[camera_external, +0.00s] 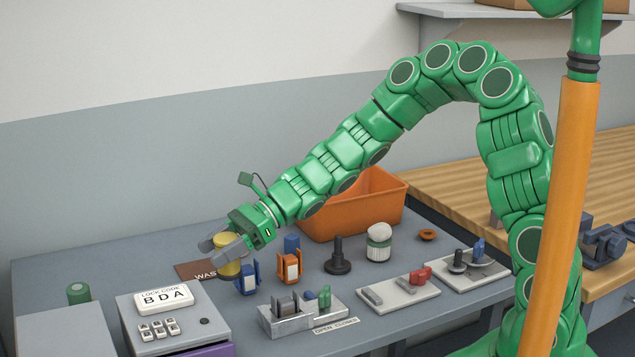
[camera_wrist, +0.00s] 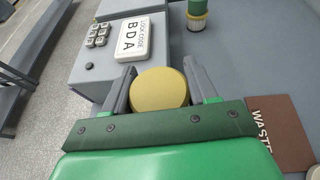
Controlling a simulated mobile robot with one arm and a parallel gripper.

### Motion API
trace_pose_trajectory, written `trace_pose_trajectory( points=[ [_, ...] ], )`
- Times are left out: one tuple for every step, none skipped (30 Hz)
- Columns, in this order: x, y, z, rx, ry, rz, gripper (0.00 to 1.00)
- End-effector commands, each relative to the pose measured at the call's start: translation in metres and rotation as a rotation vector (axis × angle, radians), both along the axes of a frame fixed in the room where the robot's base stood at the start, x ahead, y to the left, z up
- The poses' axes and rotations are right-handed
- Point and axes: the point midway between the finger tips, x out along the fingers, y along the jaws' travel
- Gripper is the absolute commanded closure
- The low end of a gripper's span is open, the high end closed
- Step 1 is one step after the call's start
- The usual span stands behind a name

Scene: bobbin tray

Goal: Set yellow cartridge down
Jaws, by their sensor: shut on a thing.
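My gripper (camera_external: 222,247) is shut on the yellow cartridge (camera_external: 228,269). The cartridge has a round yellow cap and hangs between the grey fingers at the left of the table, close to the brown WASTE mat (camera_external: 190,270). In the wrist view the cartridge's yellow cap (camera_wrist: 160,88) shows between the two fingers (camera_wrist: 160,92); its lower part is hidden there. The WASTE mat (camera_wrist: 270,150) lies at the right of that view. I cannot tell exactly how high the cartridge is above the surface.
The lock-code box (camera_external: 170,318) stands at front left, with a green cartridge (camera_external: 79,293) behind and left of it. Blue and orange holders (camera_external: 289,267), a metal rack (camera_external: 300,315), a black knobbed post (camera_external: 338,263), a white-topped cartridge (camera_external: 379,244) and an orange bin (camera_external: 345,222) stand to the right.

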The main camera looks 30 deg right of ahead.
Motion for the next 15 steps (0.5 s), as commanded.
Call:
trace_pose_trajectory(
  points=[
    [0.000, -0.001, 0.003, 0.000, -0.001, -0.001, 0.78],
    [0.001, -0.001, 0.004, 0.000, 0.000, -0.002, 0.78],
    [0.001, -0.003, 0.005, 0.000, 0.000, -0.005, 0.78],
    [0.002, -0.005, 0.006, 0.000, 0.001, -0.008, 0.78],
    [0.002, -0.008, 0.006, 0.000, 0.001, -0.012, 0.78],
    [0.004, -0.012, 0.006, 0.000, 0.002, -0.019, 0.78],
    [0.004, -0.016, 0.005, 0.000, 0.002, -0.025, 0.78],
    [0.005, -0.020, 0.005, 0.000, 0.002, -0.031, 0.78],
    [0.006, -0.026, 0.003, 0.000, 0.004, -0.041, 0.78],
    [0.007, -0.031, 0.002, 0.000, 0.004, -0.047, 0.78],
    [0.007, -0.037, 0.001, 0.000, 0.005, -0.056, 0.78],
    [0.008, -0.044, 0.000, -0.001, 0.006, -0.066, 0.78],
    [0.009, -0.050, -0.001, -0.001, 0.006, -0.075, 0.78],
    [0.009, -0.055, -0.002, -0.002, 0.006, -0.083, 0.78],
    [0.010, -0.062, -0.002, -0.002, 0.004, -0.094, 0.78]
  ],
)
